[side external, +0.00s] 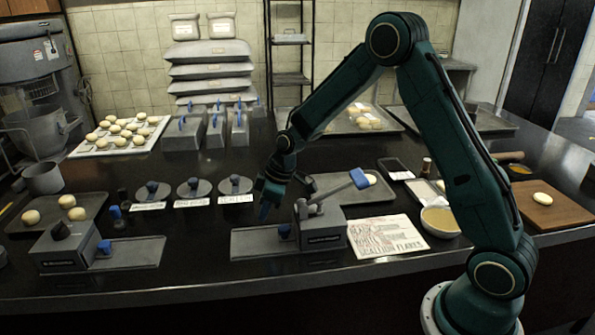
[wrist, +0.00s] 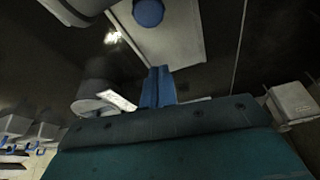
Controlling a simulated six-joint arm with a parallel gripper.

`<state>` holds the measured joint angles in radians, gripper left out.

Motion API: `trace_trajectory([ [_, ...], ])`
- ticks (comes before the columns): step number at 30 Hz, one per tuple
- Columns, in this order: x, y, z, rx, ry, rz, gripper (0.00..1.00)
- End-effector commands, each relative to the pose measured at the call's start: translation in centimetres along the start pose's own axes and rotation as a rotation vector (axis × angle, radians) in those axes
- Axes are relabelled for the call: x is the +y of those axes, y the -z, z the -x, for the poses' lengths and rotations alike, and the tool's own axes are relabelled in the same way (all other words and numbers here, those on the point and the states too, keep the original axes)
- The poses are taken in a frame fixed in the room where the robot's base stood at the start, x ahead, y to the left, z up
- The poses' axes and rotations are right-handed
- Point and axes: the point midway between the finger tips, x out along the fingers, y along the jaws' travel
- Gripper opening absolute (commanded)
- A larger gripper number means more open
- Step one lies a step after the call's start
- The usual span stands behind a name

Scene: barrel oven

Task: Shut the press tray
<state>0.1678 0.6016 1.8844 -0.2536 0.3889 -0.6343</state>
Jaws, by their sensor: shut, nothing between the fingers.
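The press (side external: 322,234) is a grey box with a raised lever ending in a blue handle (side external: 360,178). Its flat grey tray (side external: 252,245) sticks out to the left, with a blue knob (side external: 284,230) close to the box. My gripper (side external: 264,214) points down with its blue fingers together and empty, left of the knob and near the tray's back edge. In the wrist view, the shut fingers (wrist: 158,88) show just beyond the end of the tray (wrist: 180,42), apart from the blue knob (wrist: 148,12). Whether the fingertips touch the tray is unclear.
A second grey box (side external: 68,250) with a black knob has its own plate (side external: 135,255) extended right. A printed sheet (side external: 385,237) and a bowl (side external: 440,221) lie right. The counter between the two plates is clear.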

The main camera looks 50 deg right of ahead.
Motion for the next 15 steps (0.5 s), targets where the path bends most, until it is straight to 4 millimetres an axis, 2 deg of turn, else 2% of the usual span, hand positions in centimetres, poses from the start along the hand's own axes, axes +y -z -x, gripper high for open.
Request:
trace_trajectory([
  [9,0.0,0.1,4.6,0.002,-0.002,-0.001,0.00],
  [15,0.0,0.1,6.1,0.001,0.000,0.000,0.00],
])
